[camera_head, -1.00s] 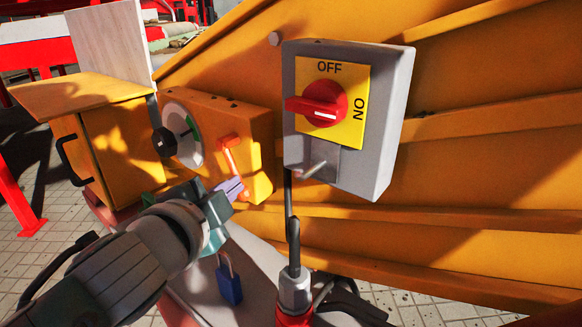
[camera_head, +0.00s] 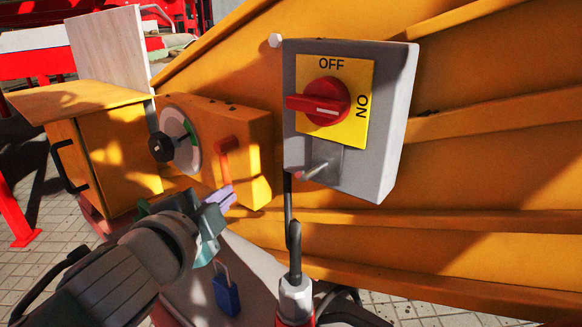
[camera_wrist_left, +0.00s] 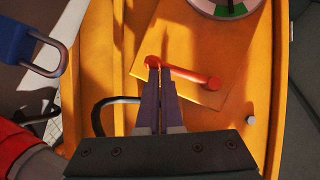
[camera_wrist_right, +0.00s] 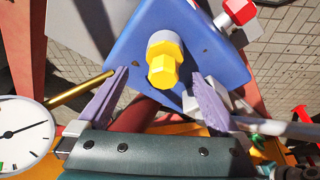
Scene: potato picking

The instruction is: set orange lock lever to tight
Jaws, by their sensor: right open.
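The orange lock lever (camera_head: 226,160) is on the front of the yellow box, below and right of the dial, and points mostly downward in the head view. In the left wrist view the lever (camera_wrist_left: 190,74) runs across just beyond my fingertips, its left end by them. My left gripper (camera_head: 226,196) is just below the lever; its fingers (camera_wrist_left: 160,72) are almost together with only a narrow gap. I see nothing held, and contact with the lever is unclear. My right gripper (camera_wrist_right: 158,82) is open, its fingers on either side of a yellow hex bolt (camera_wrist_right: 163,66), apart from it.
A grey switch box (camera_head: 397,120) with a red OFF/ON knob (camera_head: 325,101) stands right of the lever. A black-handled dial (camera_head: 180,140) is left of it. A blue padlock (camera_head: 227,296) hangs below my left gripper. A gauge (camera_wrist_right: 22,132) shows in the right wrist view.

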